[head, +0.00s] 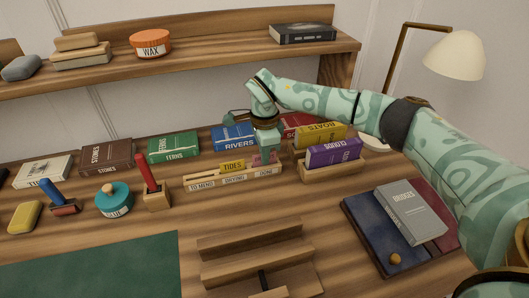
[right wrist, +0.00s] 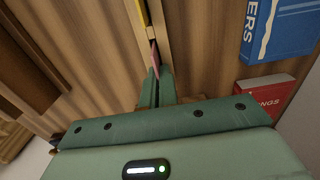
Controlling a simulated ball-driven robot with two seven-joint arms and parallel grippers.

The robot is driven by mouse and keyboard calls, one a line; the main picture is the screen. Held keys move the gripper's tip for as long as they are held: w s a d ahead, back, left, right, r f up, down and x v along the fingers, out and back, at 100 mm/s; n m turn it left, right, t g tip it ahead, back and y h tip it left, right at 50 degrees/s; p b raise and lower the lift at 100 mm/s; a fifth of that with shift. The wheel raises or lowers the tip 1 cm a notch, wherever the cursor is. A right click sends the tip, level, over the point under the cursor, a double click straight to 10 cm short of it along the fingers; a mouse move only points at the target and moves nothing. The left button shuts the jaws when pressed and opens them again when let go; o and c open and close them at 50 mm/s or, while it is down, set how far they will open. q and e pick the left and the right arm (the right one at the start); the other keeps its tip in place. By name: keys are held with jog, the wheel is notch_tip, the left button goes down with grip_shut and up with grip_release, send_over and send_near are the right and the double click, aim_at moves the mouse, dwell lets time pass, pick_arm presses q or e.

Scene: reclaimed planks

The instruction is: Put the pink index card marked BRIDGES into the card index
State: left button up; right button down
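My right gripper (head: 264,158) points down at the right part of a long, slotted wooden card holder (head: 222,180) labelled TO MEND, DRYING and DONE. A yellow TIDES card (head: 232,167) stands in its slot. In the right wrist view the fingers (right wrist: 159,90) are close together on a thin pink card (right wrist: 154,56), in line with the holder's slot. The fingers hide most of the card, and no lettering on it shows. I cannot tell whether its lower edge is in the slot. My left gripper is out of view.
A grey BRIDGES book (head: 411,212) lies at right. A stepped wooden rack (head: 255,240) is in front.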

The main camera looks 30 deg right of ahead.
jog(key=shift+f, duration=0.35)
jog(key=c, duration=1.6)
grip_release()
jog(key=shift+r, duration=0.15)
pick_arm(q)
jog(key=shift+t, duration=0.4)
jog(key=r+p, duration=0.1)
jog(key=p, duration=0.1)
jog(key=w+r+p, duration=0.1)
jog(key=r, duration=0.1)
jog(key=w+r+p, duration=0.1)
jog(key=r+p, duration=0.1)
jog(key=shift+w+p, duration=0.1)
jog(key=shift+p, duration=0.2)
pick_arm(e)
notch_tip(320, 180, up, 16)
